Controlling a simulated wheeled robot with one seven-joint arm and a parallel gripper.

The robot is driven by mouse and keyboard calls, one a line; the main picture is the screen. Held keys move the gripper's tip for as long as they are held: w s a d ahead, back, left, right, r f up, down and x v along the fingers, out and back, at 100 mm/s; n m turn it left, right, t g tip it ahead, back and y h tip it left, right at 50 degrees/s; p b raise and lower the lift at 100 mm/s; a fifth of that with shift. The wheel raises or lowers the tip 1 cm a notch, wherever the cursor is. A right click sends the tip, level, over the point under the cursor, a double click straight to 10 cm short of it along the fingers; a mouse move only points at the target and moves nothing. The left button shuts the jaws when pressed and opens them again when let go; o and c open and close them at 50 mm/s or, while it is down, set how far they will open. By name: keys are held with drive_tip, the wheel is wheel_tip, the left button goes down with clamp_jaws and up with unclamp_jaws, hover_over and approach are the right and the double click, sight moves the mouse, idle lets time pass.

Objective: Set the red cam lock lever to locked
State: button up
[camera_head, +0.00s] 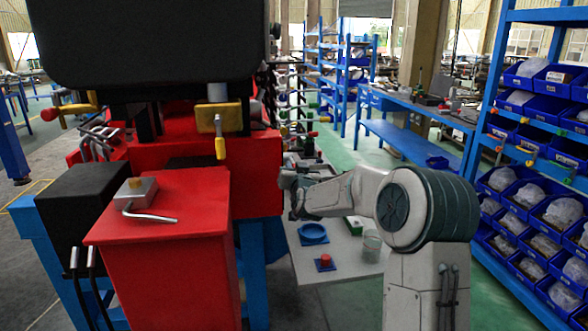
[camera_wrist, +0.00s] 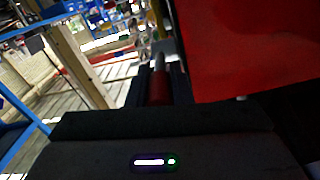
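A red grip with a grey tip, apparently the red cam lock lever (camera_wrist: 159,90), lies between the two dark fingers of my gripper (camera_wrist: 160,72) in the wrist view. The fingers lie close against both its sides and look shut on it. In the head view my gripper (camera_head: 291,188) is at the right side of the red machine (camera_head: 255,170), partly hidden by my own arm. The lever cannot be made out there, and its lock position cannot be read.
A red cabinet (camera_head: 170,255) with a bent grey handle stands in front of the machine. A pale table (camera_head: 345,247) with a blue ring (camera_head: 313,234) and a small red knob (camera_head: 325,261) lies below my arm. Blue bin shelves (camera_head: 535,200) stand on the right.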

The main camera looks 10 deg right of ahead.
clamp_jaws()
drive_tip(key=shift+f+b, duration=0.2)
drive_tip(key=shift+b, duration=0.35)
